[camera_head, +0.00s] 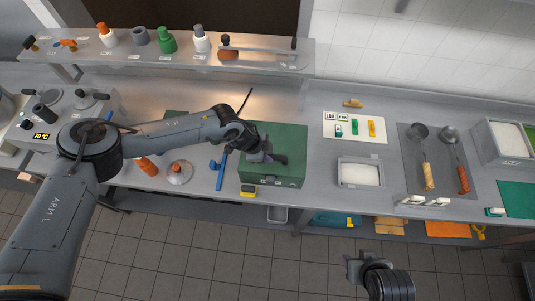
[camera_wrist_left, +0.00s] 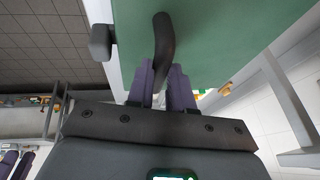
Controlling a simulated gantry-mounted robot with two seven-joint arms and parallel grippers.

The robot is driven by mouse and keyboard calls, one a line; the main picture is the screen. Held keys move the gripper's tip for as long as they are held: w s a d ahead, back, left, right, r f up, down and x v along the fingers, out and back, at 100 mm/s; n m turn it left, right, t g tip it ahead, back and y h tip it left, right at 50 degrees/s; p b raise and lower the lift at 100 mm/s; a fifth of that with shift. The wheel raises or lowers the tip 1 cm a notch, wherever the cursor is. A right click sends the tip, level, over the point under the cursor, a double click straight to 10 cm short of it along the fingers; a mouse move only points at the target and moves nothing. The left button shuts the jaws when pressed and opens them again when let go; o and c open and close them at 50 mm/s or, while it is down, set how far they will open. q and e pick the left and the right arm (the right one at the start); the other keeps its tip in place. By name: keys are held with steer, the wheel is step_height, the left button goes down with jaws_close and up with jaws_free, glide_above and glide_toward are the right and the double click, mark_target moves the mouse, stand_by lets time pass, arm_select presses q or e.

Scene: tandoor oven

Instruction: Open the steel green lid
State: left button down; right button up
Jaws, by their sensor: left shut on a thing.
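The steel green lid (camera_head: 291,143) tops a green box on the counter, left of the counter's middle. It looks down on the box in the head view. In the left wrist view the green lid (camera_wrist_left: 225,45) fills the upper part, with a dark curved handle (camera_wrist_left: 163,38) on it. My left gripper (camera_head: 265,155) is over the lid. In the wrist view its purple fingers (camera_wrist_left: 163,85) are shut on the handle's near end. My right gripper (camera_head: 356,269) hangs over the floor in front of the counter, away from the lid; its finger opening is unclear.
A shelf with bottles (camera_head: 167,41) runs behind. Clear counter lies just right of the box.

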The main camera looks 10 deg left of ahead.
arm_select(q)
steer(key=shift+w+r+g+b, duration=0.45)
steer(key=shift+r+g+b, duration=0.05)
steer(key=shift+r, duration=0.25)
steer(key=w+r+g+b, duration=0.1)
steer(key=w+r+b, duration=0.5)
steer(key=r+b, duration=0.1)
steer(key=shift+w+a+r+g+b, duration=0.15)
steer(key=shift+w+a+g+b, duration=0.25)
steer(key=shift+b, duration=0.35)
steer(key=shift+a+n, duration=0.1)
steer(key=shift+n, duration=0.2)
steer(key=c, duration=1.4)
jaws_free()
steer(key=o, duration=0.4)
steer(key=shift+w+r, duration=0.15)
steer(key=shift+d+r, duration=0.1)
steer(key=shift+d, duration=0.1)
